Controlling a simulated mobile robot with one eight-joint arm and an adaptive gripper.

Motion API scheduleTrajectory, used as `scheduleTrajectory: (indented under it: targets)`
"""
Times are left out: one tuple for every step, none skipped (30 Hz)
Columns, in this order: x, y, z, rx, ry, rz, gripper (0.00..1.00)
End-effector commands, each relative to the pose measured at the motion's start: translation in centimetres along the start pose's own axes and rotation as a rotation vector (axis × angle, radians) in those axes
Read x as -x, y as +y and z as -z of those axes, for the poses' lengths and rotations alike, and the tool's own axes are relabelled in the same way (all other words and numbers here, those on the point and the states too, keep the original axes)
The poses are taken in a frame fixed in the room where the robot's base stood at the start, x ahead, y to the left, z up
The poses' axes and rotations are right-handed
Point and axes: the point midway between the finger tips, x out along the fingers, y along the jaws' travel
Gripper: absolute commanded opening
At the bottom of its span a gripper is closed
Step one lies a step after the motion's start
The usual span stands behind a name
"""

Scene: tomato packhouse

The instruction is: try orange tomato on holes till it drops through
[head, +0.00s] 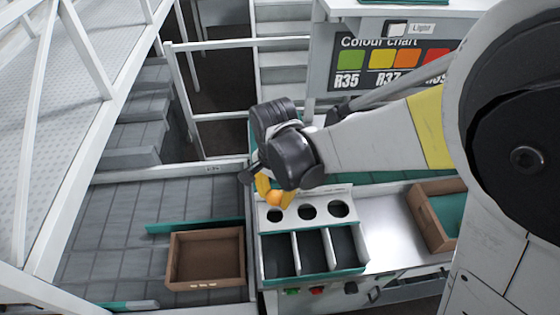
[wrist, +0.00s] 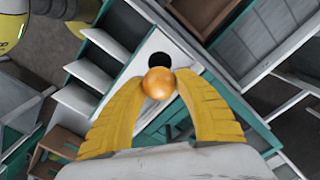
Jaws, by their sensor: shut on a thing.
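The orange tomato (head: 274,197) is held between the yellow fingers of my gripper (head: 270,191), above the sizing board (head: 291,214) near its leftmost hole (head: 275,215). In the wrist view the tomato (wrist: 158,83) sits between the fingertips of my gripper (wrist: 160,82), beside a dark hole (wrist: 159,62). The gripper is shut on it. The head view shows the middle hole (head: 307,211) and the right hole (head: 340,208) uncovered. I cannot tell whether the tomato touches the board.
Below the board are three dark compartments with white dividers (head: 296,253). A brown box (head: 206,285) stands at left, and another box with a green inside (head: 422,220) is at right on the metal table (head: 388,226). A colour chart (head: 392,62) stands behind.

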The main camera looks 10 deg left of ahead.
Motion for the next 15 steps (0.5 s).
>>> scheduleTrajectory:
  targets:
    - [0.0,0.0,0.0,0.001,0.0,0.0,0.21]
    - [-0.1,0.0,0.0,0.001,0.0,0.0,0.21]
    - [-0.2,0.0,0.0,0.001,0.0,0.0,0.21]
    - [-0.3,0.0,0.0,0.001,0.0,0.0,0.21]
    - [-0.4,0.0,0.0,0.001,0.0,0.0,0.21]
    - [-0.6,0.0,0.0,0.001,0.0,0.0,0.21]
    - [-0.8,0.0,0.0,0.001,0.0,0.0,0.21]
    - [-1.0,0.0,0.0,0.001,0.0,0.0,0.21]
    - [-1.3,0.0,0.0,0.001,0.0,0.0,0.21]
    - [-1.6,0.0,0.0,0.001,0.0,0.0,0.21]
    - [-1.8,0.0,0.0,0.001,0.0,0.0,0.21]
    - [-2.2,-0.1,0.0,0.001,0.0,0.0,0.21]
    - [-2.5,-0.1,0.0,0.001,0.0,0.0,0.21]
    - [-2.8,-0.1,0.0,0.001,0.0,0.0,0.21]
    - [-3.3,-0.1,0.0,0.001,0.0,0.0,0.21]
